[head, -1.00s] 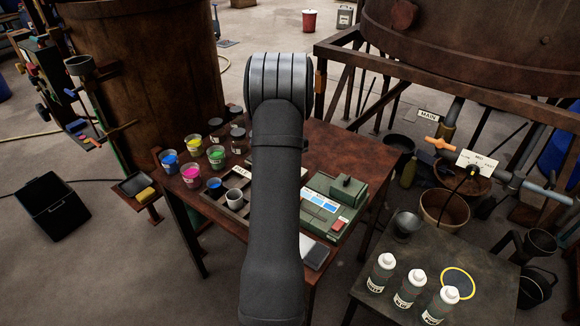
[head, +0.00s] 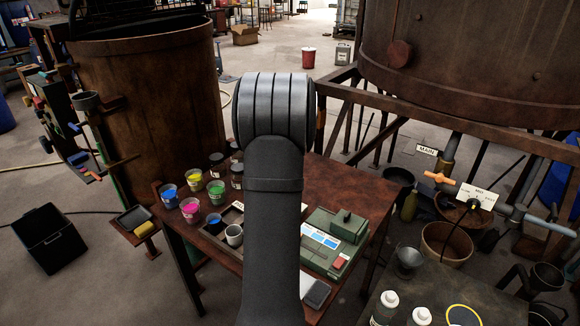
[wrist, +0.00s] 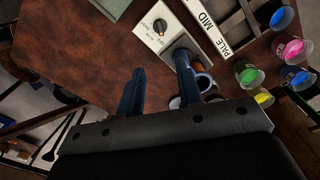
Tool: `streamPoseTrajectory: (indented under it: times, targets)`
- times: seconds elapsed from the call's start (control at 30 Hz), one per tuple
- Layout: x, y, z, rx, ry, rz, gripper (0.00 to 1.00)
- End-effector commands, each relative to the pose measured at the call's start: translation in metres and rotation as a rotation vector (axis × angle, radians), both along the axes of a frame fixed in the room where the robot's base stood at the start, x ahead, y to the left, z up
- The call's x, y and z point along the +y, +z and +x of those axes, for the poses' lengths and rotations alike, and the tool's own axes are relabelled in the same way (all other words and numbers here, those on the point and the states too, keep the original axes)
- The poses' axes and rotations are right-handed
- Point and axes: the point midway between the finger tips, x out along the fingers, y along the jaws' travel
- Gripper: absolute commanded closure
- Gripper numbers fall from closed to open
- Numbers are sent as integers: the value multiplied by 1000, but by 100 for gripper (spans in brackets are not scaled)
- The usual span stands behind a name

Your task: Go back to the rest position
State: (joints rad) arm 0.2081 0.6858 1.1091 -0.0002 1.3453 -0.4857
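My gripper (wrist: 160,80) shows in the wrist view with its two dark blue fingers apart and nothing between them. It is above the rust-brown table (wrist: 85,58). In the head view my grey arm rises through the middle of the picture and hides the gripper. The table (head: 355,187) stands in front of the arm there, with its near middle part covered by my arm.
Paint cups, such as the pink cup (head: 190,210), stand at the table's left. A green device (head: 335,240) sits at right. The wrist view shows a white knob panel (wrist: 155,25) close by. A rusty vat (head: 145,100) stands behind left; white-capped bottles (head: 385,305) stand front right.

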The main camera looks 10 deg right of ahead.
Motion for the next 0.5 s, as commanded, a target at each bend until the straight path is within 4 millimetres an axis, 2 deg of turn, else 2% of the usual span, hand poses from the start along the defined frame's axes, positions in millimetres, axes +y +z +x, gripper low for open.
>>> streamPoseTrajectory:
  times: [0.33, 0.5]
  targets:
    - [0, -2, 0, 1, 0, 1, 67]
    - [0, -20, 0, 3, 0, 1, 67]
